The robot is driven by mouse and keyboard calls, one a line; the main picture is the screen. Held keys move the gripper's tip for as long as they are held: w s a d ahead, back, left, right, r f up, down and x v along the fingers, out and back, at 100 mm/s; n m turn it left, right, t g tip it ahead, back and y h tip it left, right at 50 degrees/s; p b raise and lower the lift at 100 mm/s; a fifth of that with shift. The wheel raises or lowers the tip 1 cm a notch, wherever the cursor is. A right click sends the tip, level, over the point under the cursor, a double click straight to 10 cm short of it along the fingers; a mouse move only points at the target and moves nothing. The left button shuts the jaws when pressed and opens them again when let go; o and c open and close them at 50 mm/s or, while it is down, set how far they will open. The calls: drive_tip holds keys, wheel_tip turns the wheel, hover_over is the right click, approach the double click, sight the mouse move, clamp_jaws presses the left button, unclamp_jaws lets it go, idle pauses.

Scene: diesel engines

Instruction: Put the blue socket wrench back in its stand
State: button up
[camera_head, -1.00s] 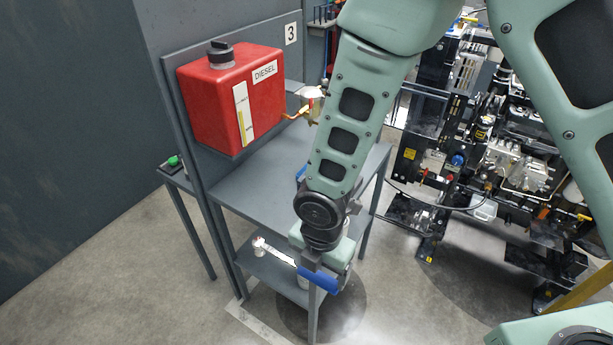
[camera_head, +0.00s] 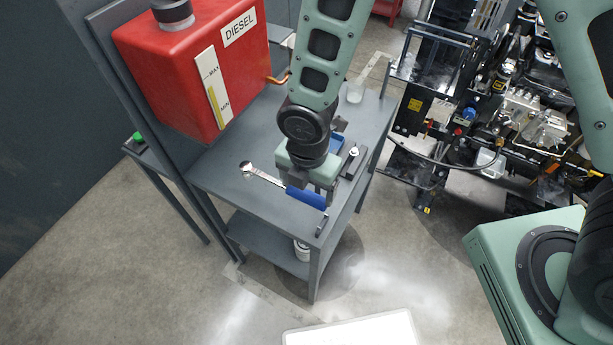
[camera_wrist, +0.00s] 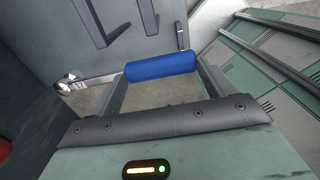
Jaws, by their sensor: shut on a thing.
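The blue socket wrench (camera_head: 305,197) has a blue handle and a silver shank ending in a socket head at the left. My gripper (camera_head: 307,190) is shut on its blue handle. In the wrist view the handle (camera_wrist: 160,67) lies across between my fingers, with the head out to the left. The wrench appears above the grey tabletop, near its front corner; the exact gap is hard to judge. A small dark upright post (camera_head: 321,225) stands by the table's front edge, just beyond the handle's end. I cannot tell whether it belongs to the stand.
The grey table (camera_head: 222,170) has a lower shelf. A red diesel tank (camera_head: 190,70) stands at the back left. A blue item (camera_head: 337,143) and a dark piece with a silver knob (camera_head: 352,156) lie behind my gripper. A clear cup (camera_head: 355,92) stands farther back. The engine (camera_head: 520,110) is at right.

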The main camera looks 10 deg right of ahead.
drive_tip(key=shift+f+b, duration=2.7)
drive_tip(key=shift+f, duration=0.85)
drive_tip(key=shift+w+f+b, duration=0.1)
drive_tip(key=shift+f+b, duration=0.45)
drive_tip(key=shift+f, duration=0.15)
drive_tip(key=o, duration=1.3)
drive_tip(key=c, duration=0.7)
drive_tip(key=shift+c, duration=0.2)
drive_tip(key=shift+r, duration=0.15)
